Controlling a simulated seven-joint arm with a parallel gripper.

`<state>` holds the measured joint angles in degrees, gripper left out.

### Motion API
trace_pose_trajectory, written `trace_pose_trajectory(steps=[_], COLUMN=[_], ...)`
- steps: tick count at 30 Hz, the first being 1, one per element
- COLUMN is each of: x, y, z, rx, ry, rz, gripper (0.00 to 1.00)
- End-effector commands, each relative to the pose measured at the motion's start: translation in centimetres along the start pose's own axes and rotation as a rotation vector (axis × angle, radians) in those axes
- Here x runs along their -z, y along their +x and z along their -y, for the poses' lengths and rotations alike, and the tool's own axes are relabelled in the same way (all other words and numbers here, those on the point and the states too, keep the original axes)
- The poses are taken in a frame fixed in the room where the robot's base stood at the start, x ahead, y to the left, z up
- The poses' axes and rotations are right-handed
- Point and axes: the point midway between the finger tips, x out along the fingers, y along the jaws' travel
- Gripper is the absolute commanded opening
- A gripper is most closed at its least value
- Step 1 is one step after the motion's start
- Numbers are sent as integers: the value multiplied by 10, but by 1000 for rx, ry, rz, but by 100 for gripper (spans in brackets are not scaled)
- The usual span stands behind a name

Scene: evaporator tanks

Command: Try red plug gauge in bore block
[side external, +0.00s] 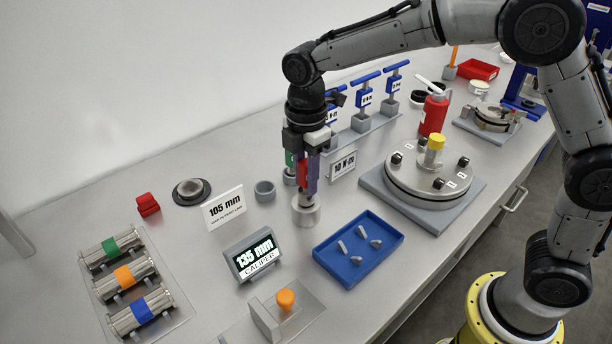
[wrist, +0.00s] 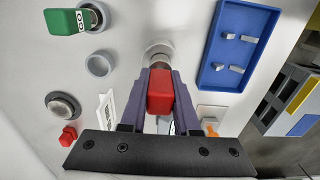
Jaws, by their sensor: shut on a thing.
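My gripper (side external: 309,178) is shut on the red handle of the red plug gauge (side external: 301,170), with its purple-grey fingers on either side. In the wrist view the red plug gauge (wrist: 160,92) sits between the fingertips (wrist: 160,100). The round metal bore block (side external: 306,211) is directly below the gripper, and its rim shows past the handle in the wrist view (wrist: 158,50). The gauge's metal end points at the block's top; I cannot tell how far it is inside the bore. A green GO gauge (wrist: 72,22) stands in a grey holder nearby.
An empty grey cup (side external: 265,191) is left of the block. A blue tray (side external: 357,248) with metal pieces is to the lower right. A caliper display (side external: 254,256) and a 105 mm sign (side external: 225,209) stand to the left. A flanged plate (side external: 428,177) is to the right.

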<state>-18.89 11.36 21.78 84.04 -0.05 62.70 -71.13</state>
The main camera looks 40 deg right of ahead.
Motion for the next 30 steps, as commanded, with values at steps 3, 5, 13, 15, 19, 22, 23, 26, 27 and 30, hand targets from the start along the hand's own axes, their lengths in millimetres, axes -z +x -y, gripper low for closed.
trace_pose_trajectory(steps=[3,5,13,15,19,22,23,26,27,30], x=[0,0,0,0,0,0,0,0,0,0], y=[0,0,2,4,4,4,4,4,4,4], z=[0,0,0,0,0,0,0,0,0,0], rx=[-1,-1,0,0,0,0,0,0,0,0], ry=[0,0,0,0,0,0,0,0,0,0], rz=[0,0,0,0,0,0,0,0,0,0], gripper=[0,0,0,0,0,0,0,31,39,57])
